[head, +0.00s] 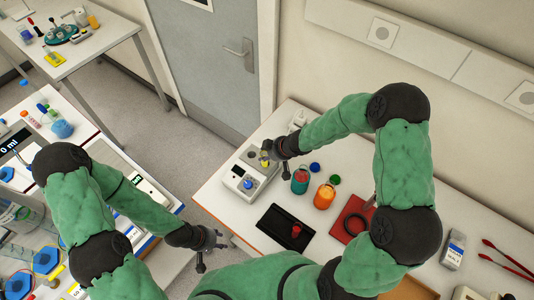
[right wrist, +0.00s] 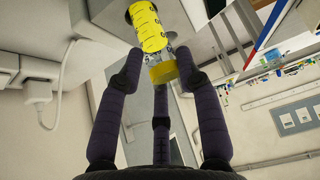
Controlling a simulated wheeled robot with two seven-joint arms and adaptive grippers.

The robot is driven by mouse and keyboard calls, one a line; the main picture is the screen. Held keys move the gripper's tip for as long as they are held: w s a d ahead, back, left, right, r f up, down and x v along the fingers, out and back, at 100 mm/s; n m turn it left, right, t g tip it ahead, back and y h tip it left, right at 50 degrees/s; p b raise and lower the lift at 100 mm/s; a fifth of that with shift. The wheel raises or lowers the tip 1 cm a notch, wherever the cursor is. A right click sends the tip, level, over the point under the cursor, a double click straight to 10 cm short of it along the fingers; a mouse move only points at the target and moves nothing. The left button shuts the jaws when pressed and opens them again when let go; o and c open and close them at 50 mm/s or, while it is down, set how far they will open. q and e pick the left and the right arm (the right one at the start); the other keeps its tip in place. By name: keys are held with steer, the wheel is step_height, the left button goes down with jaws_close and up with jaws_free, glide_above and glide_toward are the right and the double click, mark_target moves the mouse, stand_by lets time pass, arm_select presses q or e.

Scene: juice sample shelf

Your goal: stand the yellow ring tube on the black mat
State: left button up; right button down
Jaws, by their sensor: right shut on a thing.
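The yellow ring tube (right wrist: 149,30) has a yellow marked band and a yellow ring near its end. My right gripper (right wrist: 158,68) is shut on it, its fingers at either side of the ring. In the head view, that gripper (head: 266,154) is over the back of a white two-place device (head: 234,180), with a bit of the yellow tube (head: 265,163) showing below it. I cannot tell if the tube touches the device. The black mat (head: 272,226) lies nearer on the table, with a small red piece on its right part. My left gripper (head: 211,247) is open and empty, left of the mat.
A blue-topped piece (head: 248,184) sits in the device's front place. A red-and-green jar (head: 300,181) and an orange jar (head: 324,196) stand between the device and a red mat (head: 345,212) with a dark ring. The left part of the black mat is bare.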

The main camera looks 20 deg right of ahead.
arm_select(q)
steer(key=shift+r+p, duration=2.05)
steer(key=shift+r, duration=0.1)
arm_select(e)
steer(key=shift+r, duration=2.15)
